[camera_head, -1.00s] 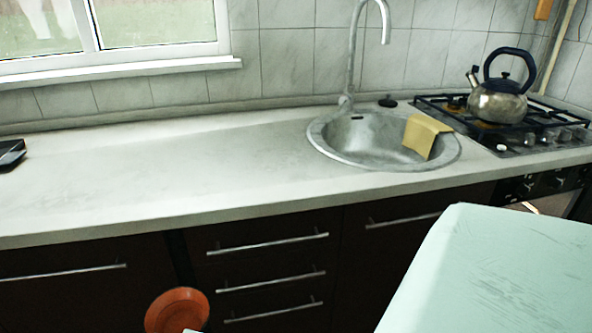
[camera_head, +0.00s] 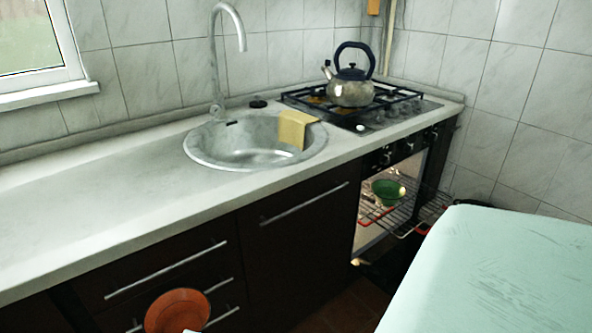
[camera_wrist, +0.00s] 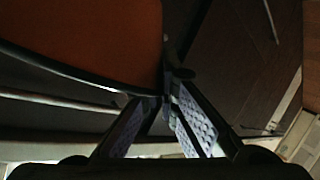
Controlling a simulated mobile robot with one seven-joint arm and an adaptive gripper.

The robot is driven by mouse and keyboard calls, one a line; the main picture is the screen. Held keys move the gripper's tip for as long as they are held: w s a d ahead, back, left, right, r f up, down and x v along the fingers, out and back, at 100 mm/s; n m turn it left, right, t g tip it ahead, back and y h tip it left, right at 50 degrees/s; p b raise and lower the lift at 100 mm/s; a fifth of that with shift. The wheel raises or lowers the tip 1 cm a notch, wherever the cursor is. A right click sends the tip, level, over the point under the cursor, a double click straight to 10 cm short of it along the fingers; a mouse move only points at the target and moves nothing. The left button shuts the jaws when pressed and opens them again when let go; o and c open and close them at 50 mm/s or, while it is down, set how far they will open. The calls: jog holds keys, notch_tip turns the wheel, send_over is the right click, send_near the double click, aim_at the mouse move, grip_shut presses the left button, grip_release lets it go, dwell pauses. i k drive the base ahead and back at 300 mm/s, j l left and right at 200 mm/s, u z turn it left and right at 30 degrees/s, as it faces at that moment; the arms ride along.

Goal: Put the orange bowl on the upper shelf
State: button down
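The orange bowl (camera_head: 177,312) shows at the bottom of the head view, with its round side facing the camera, in front of the dark drawers. In the wrist view the orange bowl (camera_wrist: 85,40) fills the upper left, with its dark rim running to the fingertips. My gripper (camera_wrist: 167,95) is shut on that rim, its two fingers meeting around the edge. The oven under the stove is open, and a wire shelf (camera_head: 376,216) shows inside it. A green bowl (camera_head: 388,192) rests on the wire racks. Whether this shelf is the upper one is hard to tell.
A counter (camera_head: 90,185) with a sink (camera_head: 200,160) and a yellow cloth (camera_head: 296,128) runs along the wall. A kettle (camera_head: 350,93) stands on the gas stove (camera_head: 400,115). The oven opening lies right of the dark cabinet front (camera_head: 295,240). A tiled wall closes the right side.

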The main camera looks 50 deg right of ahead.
aim_at(422, 197)
jog(key=l+z, duration=0.2)
jog(key=z, duration=0.15)
jog(key=i+l+z, duration=0.1)
jog(key=z, duration=0.25)
jog(key=l+z, duration=0.2)
jog(key=z, duration=0.15)
jog(key=i+l+z, duration=0.35)
jog(key=i+l, duration=0.15)
jog(key=i+l+z, duration=0.4)
jog(key=i, duration=0.15)
